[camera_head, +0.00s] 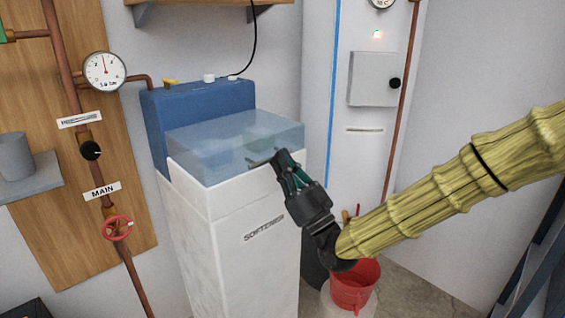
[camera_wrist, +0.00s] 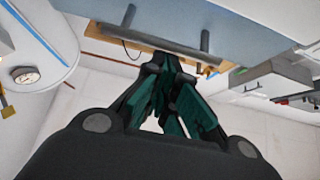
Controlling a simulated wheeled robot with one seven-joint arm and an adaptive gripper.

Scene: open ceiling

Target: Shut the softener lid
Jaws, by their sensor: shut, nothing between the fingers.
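The softener (camera_head: 235,250) is a tall white cabinet with a blue housing (camera_head: 200,105) at its back. Its see-through pale blue lid (camera_head: 215,140) lies over the front part of the top and looks level, low on the white body. I cannot tell whether a small gap is left under its front edge. My gripper (camera_head: 268,160) is at the lid's front edge, toward the right, and covers part of it. Its fingers are shut and empty; they also show in the wrist view (camera_wrist: 168,66). Whether they touch the lid is unclear.
A wooden board with copper pipes, a gauge (camera_head: 104,71) and a red valve wheel (camera_head: 117,228) is at left. A tall white tank (camera_head: 375,130) stands behind at right. A red bucket (camera_head: 354,285) is low at right. A wooden shelf (camera_head: 200,3) hangs above.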

